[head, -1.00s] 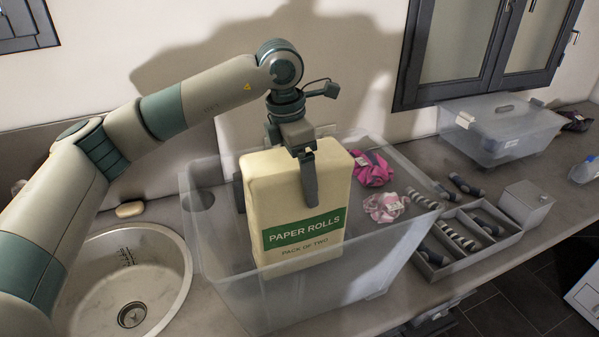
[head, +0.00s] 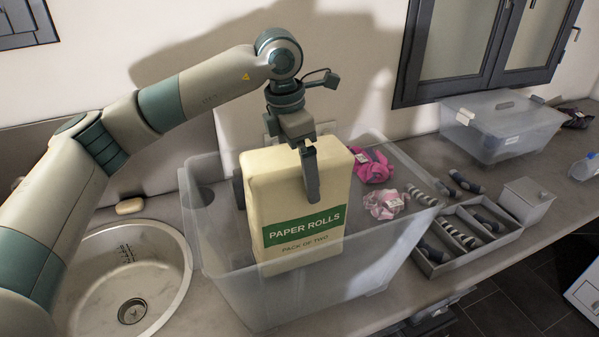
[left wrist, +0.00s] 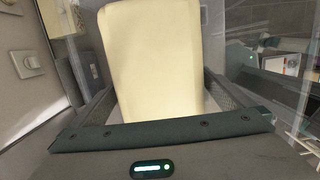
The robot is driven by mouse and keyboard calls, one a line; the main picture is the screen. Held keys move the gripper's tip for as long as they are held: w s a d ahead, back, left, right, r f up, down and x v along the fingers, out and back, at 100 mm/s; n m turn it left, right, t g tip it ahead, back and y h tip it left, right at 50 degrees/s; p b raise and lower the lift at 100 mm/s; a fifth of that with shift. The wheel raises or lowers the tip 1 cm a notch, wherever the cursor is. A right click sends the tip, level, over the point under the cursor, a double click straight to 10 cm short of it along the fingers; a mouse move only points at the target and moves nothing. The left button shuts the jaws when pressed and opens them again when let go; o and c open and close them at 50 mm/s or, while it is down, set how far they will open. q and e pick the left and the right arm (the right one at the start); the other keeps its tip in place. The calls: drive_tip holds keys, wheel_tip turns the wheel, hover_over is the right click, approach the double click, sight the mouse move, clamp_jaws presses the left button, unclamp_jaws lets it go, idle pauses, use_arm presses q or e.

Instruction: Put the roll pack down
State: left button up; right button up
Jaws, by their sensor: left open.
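The roll pack (head: 293,212), a cream block with a green "PAPER ROLLS" band, stands upright inside the translucent bin (head: 240,300) on the counter. Its top rises above the bin's rim. In the left wrist view the pack's pale top (left wrist: 153,60) lies between the two fingers. My left gripper (head: 311,185) points down over the pack, open, with one finger in front of its printed face. The other finger is hidden behind the pack in the head view. The pack's base is seen only dimly through the bin wall. My right gripper is not in view.
A pink bundle (head: 371,166) and a paler pink bundle (head: 384,204) lie right of the pack. A divided tray (head: 447,262) with rolled striped items, a small grey box (head: 527,200) and a lidded clear bin (head: 500,133) stand farther right. A round sink (head: 165,270) is at left.

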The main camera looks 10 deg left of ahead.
use_arm(q)
drive_tip(key=r+b, duration=0.1)
drive_tip(key=r, duration=0.2)
drive_tip(key=r+b, duration=0.1)
drive_tip(key=r, duration=0.2)
drive_tip(key=s+a+r+b, duration=0.1)
drive_tip(key=r, duration=0.3)
drive_tip(key=shift+a+r, duration=0.1)
drive_tip(key=shift+r, duration=0.35)
